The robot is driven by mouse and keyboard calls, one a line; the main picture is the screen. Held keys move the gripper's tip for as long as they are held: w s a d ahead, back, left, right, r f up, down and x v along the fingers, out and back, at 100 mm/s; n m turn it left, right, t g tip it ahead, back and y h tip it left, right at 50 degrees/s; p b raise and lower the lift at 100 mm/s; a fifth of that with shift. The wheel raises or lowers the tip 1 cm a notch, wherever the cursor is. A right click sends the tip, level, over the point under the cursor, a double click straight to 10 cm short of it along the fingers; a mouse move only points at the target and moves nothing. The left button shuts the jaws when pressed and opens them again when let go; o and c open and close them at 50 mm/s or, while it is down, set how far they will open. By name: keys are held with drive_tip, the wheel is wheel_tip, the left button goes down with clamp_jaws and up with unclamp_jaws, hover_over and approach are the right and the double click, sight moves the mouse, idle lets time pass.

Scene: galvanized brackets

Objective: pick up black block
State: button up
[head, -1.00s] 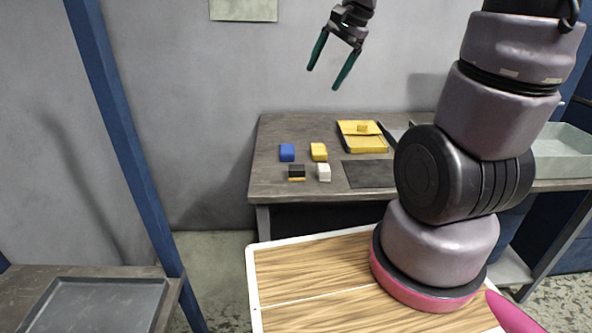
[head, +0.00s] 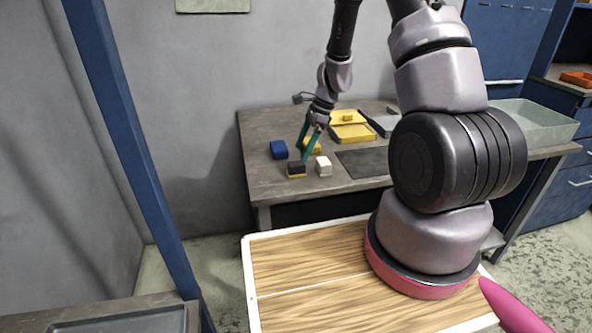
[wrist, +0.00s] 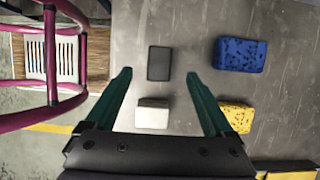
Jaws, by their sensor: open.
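The black block (head: 296,167) sits near the front left of the grey table, with a yellow strip along its lower front side. In the wrist view the black block (wrist: 159,63) appears as a dark rectangle between and slightly beyond the fingertips. My gripper (head: 302,154) is open, with green fingers pointing down just above and behind the black block. In the wrist view my gripper (wrist: 159,78) has nothing between its fingers at their own level. I cannot tell the exact height gap, but no contact shows.
A white block (head: 323,166) stands close to the right of the black block. A blue block (head: 278,150) lies behind left, and a yellow block (head: 312,146) is partly hidden behind my gripper. A dark mat (head: 364,162) and yellow tray (head: 352,134) lie further right.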

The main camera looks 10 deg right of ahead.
sight(297, 163)
drive_tip(key=shift+x, duration=3.55)
drive_tip(key=shift+d+f, duration=0.1)
drive_tip(key=shift+d, duration=0.1)
clamp_jaws()
wheel_tip(297, 163, up, 10)
drive_tip(key=shift+r, duration=0.1)
drive_tip(key=c, duration=0.9)
unclamp_jaws()
drive_tip(key=c, duration=0.4)
